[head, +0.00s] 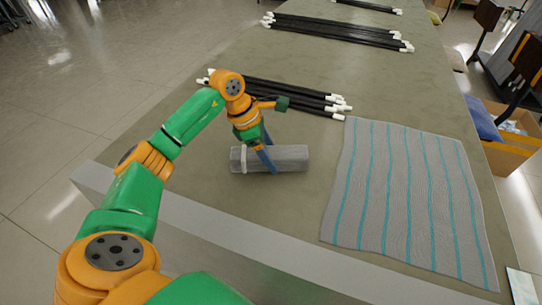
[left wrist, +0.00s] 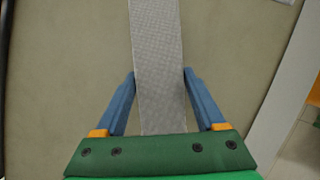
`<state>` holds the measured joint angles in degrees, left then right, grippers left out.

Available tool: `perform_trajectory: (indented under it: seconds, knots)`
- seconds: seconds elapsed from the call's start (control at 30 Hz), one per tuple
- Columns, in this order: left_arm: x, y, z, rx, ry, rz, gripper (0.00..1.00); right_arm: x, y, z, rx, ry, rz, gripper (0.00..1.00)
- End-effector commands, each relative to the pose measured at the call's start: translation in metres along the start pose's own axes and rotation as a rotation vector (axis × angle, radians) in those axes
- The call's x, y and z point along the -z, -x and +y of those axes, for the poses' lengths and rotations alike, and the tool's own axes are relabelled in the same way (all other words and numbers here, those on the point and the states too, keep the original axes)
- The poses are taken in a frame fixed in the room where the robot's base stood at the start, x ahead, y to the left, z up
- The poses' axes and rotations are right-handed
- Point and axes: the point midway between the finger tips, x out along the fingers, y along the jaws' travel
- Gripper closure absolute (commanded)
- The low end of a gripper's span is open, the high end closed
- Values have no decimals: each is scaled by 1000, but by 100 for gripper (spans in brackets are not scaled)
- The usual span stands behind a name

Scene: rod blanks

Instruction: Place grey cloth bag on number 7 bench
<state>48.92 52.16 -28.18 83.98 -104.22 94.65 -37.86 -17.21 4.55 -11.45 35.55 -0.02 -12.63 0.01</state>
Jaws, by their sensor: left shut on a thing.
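The grey cloth bag (head: 290,158), a long, narrow bundle with a pale band near its left end, lies across the near part of a grey-green bench (head: 250,205). I see no number on the bench. My right gripper is not in view.
A grey cloth with teal stripes (head: 405,200) lies right of the bag. Black rods with white ends (head: 300,95) lie just behind it, with more rods (head: 340,32) farther back. A cardboard box (head: 510,155) stands beyond the right edge. The bench's left front is clear.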

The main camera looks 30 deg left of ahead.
Motion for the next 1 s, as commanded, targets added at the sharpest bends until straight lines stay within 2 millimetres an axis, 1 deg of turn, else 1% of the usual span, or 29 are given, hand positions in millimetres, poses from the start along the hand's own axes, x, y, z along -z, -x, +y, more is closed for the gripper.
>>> perform_trajectory:
  seconds: [0.03,0.1,0.37,0.4,0.47,0.5,0.67,0.77,0.87,0.97,1.0]
  knots:
    - [2,-5,-1,3,0,0,89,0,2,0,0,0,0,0]
    - [3,-8,0,1,0,-2,89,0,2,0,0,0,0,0]
    - [4,-11,0,0,0,-2,89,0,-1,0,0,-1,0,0]
    - [3,-10,0,0,0,-1,20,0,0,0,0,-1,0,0]
    - [3,-10,0,0,0,-1,4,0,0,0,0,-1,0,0]
    - [3,-10,0,0,0,-1,0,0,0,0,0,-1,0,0]
    - [3,-10,0,0,0,-1,0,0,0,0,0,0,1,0]
    - [2,-5,1,-1,-1,-2,0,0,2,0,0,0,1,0]
    - [2,10,1,-5,-1,-3,0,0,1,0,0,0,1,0]
    - [2,35,2,-6,0,-3,0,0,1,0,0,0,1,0]
    - [2,46,1,-6,1,-3,0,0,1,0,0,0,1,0]
